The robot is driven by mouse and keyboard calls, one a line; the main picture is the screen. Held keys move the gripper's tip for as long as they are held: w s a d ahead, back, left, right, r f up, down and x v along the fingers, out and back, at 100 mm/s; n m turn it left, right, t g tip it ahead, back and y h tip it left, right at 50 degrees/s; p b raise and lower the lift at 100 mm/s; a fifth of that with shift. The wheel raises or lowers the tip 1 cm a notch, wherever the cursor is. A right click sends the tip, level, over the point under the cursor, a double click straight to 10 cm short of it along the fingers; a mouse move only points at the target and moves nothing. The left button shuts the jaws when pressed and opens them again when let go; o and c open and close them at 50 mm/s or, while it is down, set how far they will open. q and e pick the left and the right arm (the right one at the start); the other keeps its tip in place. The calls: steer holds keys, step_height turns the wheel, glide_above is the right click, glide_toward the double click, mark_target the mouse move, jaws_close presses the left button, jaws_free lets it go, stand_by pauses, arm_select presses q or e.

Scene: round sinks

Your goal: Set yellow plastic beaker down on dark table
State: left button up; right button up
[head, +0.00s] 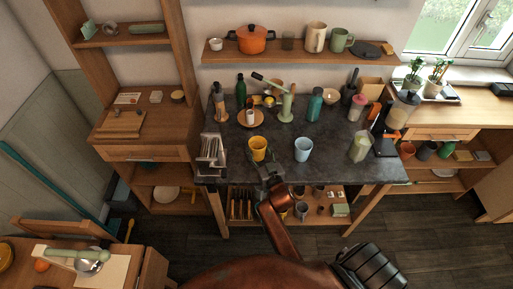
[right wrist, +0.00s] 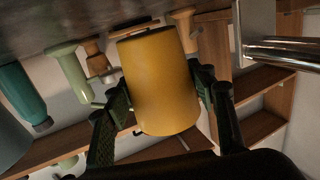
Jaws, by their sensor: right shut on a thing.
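The yellow plastic beaker (head: 258,146) is at the front of the dark table (head: 276,172), left of a light blue cup. My right gripper (head: 266,160) reaches in from the front edge and is shut on the beaker. In the right wrist view, the beaker (right wrist: 160,85) sits between the two dark fingers, with the dark table surface (right wrist: 60,22) at the top of the picture. Whether its base touches the table I cannot tell. My left gripper is not in view.
The light blue cup (head: 303,149) stands right of the beaker. A metal rack (head: 211,151) is at the table's left edge. A wooden plate (head: 250,118) with small items is behind. A pale green container (head: 360,146) stands at right. Bare tabletop lies between cup and container.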

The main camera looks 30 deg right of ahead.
steer(key=shift+f+b, duration=0.35)
steer(key=shift+f, duration=0.2)
steer(key=shift+f+b, duration=0.3)
steer(key=shift+f, duration=0.25)
steer(key=o, duration=1.6)
steer(key=v, duration=1.2)
